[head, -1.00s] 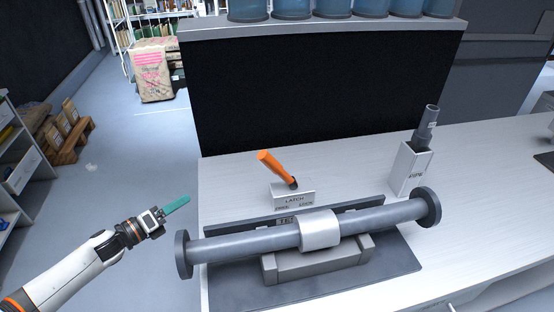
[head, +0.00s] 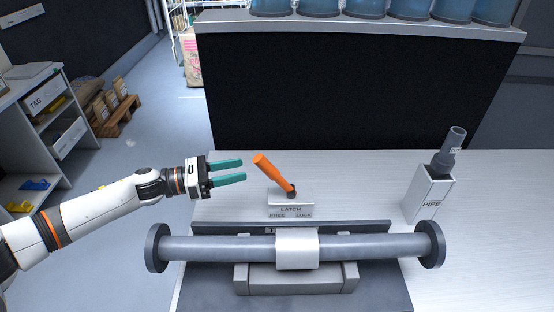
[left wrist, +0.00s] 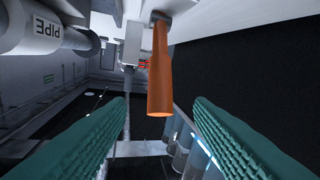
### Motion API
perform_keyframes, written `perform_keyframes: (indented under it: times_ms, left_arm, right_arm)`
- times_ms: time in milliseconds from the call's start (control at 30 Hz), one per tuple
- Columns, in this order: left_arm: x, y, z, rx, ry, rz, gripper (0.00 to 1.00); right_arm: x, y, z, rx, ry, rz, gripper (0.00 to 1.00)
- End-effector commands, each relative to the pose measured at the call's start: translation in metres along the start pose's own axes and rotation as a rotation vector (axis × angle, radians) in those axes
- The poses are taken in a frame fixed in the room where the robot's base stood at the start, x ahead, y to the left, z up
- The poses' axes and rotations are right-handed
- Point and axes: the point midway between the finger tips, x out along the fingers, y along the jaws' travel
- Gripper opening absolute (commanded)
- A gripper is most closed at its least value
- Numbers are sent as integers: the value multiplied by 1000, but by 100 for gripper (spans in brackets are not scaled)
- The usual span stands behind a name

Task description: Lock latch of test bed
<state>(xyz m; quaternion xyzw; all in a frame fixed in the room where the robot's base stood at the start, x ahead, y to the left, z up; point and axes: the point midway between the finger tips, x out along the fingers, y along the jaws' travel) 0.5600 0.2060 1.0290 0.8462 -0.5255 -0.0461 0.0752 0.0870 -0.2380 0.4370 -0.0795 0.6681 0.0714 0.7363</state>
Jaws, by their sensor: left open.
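The latch's orange lever (head: 272,173) rises from its grey base (head: 291,203), which is marked LATCH, FREE and LOCK. The lever leans to the left, toward the FREE side. My left gripper (head: 243,170) is open and empty just left of the lever, with its green fingers pointing right. In the left wrist view the lever (left wrist: 160,75) shows ahead, between the lines of the two fingers (left wrist: 158,108), and no contact is seen. The test bed (head: 296,278) carries a grey flanged pipe (head: 370,246) with a light sleeve at its middle. My right gripper is not in view.
A holder marked PIPE (head: 427,194) with a grey pipe piece (head: 450,150) stands at the right. A black panel (head: 350,85) with blue containers (head: 320,8) above it stands behind. The worktop (head: 365,185) between latch and holder is clear.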

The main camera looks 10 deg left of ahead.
Motion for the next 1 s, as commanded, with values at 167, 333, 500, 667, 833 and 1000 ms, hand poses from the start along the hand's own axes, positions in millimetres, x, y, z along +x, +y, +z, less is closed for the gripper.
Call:
perform_keyframes:
  times_ms: [167, 333, 500, 667, 833, 1000]
  left_arm:
    - [39, 2, -5, 0, 2, 4, 48]
    - [70, 1, -4, 0, 1, 2, 48]
    - [89, 0, -2, -2, 1, 1, 48]
    - [96, 0, -1, 0, 0, 0, 48]
    - [96, 0, 0, -1, 0, -1, 48]
    - [96, 0, 0, -1, 0, -1, 31]
  right_arm:
    - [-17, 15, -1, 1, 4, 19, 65]
    - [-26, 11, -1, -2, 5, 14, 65]
    - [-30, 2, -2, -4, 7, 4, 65]
    - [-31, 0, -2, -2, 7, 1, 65]
    - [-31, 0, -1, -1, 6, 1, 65]
    - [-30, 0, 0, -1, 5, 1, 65]
